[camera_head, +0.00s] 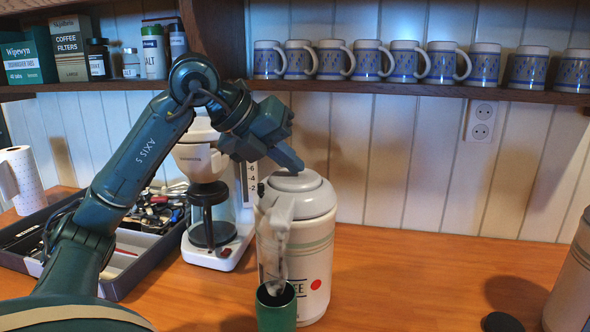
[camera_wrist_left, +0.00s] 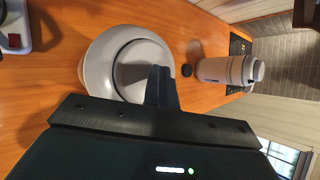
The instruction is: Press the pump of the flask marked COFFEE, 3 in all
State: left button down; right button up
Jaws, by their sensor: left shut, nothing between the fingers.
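The cream flask (camera_head: 318,240) stands upright on the counter. Its label is partly hidden, showing only letters ending in "EE", with a red dot beside it. Its grey pump top (camera_head: 292,181) faces up. My left gripper (camera_head: 298,167) is shut and empty, pointing down at the pump top; I cannot tell whether the fingertips touch it. In the left wrist view the shut fingers (camera_wrist_left: 162,88) overlap the round pump top (camera_wrist_left: 138,62). A green cup (camera_head: 277,312) stands under the spout, with a pale steam-like wisp above it. My right gripper is out of view.
A coffee maker (camera_head: 205,190) and a utensil tray (camera_head: 130,275) stand left of the flask. Another flask (camera_head: 574,285) is at the right edge, with a dark round object (camera_head: 503,322) nearby. Several mugs line the shelf (camera_head: 440,90).

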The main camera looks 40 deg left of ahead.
aim_at(289, 177)
pick_arm(q)
jog(key=shift+f, duration=0.25)
jog(key=shift+r+p, duration=1.4)
jog(key=shift+r, duration=0.1)
jog(key=shift+r, duration=0.1)
notch_tip(289, 177, up, 5)
jog(key=p, duration=0.4)
jog(key=shift+p, duration=0.4)
